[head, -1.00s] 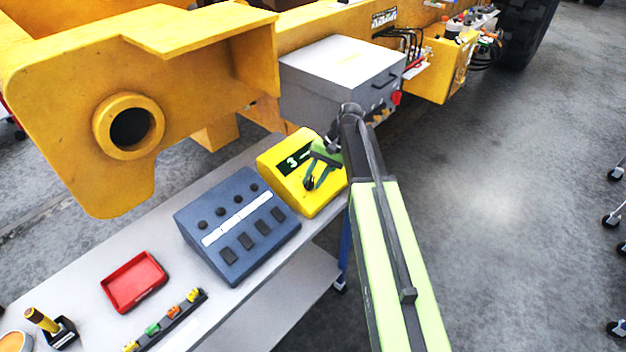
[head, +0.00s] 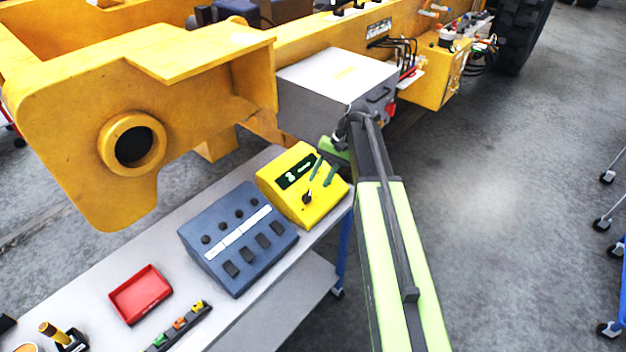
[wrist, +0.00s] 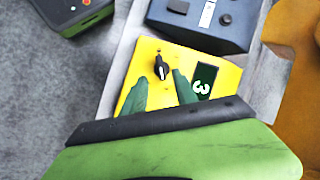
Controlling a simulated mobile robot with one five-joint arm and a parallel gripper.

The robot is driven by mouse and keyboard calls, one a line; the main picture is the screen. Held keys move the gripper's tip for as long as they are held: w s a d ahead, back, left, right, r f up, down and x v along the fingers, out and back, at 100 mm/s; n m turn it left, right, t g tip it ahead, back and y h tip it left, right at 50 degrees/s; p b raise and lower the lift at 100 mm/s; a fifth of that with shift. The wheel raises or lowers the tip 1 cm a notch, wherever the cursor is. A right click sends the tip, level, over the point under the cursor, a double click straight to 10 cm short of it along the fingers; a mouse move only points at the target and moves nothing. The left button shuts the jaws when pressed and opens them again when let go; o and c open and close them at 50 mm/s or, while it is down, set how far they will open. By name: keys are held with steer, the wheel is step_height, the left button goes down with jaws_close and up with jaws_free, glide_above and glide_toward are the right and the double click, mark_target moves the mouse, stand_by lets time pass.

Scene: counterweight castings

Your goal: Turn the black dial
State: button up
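The black dial (head: 307,197) sits on the sloped face of a yellow control box (head: 325,207), and it also shows in the wrist view (wrist: 161,68) with a white pointer mark. Beside it, a dark display (wrist: 204,81) shows a white figure that looks like a 3. My gripper (head: 322,172) hangs over the box, its two green fingers apart and empty. In the wrist view the gripper's fingertips (wrist: 156,80) lie to either side just below the dial in the picture. They seem apart from it; the exact gap is hard to tell.
A blue-grey box with knobs and switches (head: 238,235) stands left of the yellow box on a grey bench (head: 95,300). A red tray (head: 140,294) lies farther left. A grey cabinet (head: 335,80) and yellow machine frame (head: 70,150) stand behind.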

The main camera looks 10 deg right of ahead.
steer(key=p+v, duration=0.7)
steer(key=v, duration=0.3)
steer(key=shift+r, duration=0.1)
steer(key=s+a+f+b, duration=0.2)
steer(key=a+f+b, duration=0.1)
steer(key=f+b, duration=0.1)
steer(key=s+a+f+n+h+b, duration=0.1)
steer(key=s+a+f+b, duration=0.1)
steer(key=a+f+b, duration=0.2)
steer(key=s+a+f+n+g+b, duration=0.1)
steer(key=s+a+f+b, duration=0.2)
steer(key=a+f, duration=0.1)
steer(key=shift+f+h+b, duration=0.3)
steer(key=shift+f+b, duration=0.1)
steer(key=shift+f, duration=0.2)
steer(key=s+f+b, duration=0.1)
steer(key=s, duration=0.1)
steer(key=s+a+f+h+b, duration=0.1)
steer(key=s+f, duration=0.1)
steer(key=s+f+n+h+b, duration=0.1)
steer(key=s, duration=0.1)
steer(key=shift+s+a+f+t+b, duration=0.2)
steer(key=shift+s+f+t+b, duration=0.1)
steer(key=shift+s+f+t, duration=0.1)
steer(key=s+d+h, duration=0.1)
steer(key=s+d+t+h, duration=0.1)
steer(key=d, duration=0.1)
steer(key=shift+d+n, duration=0.1)
steer(key=shift+n, duration=0.2)
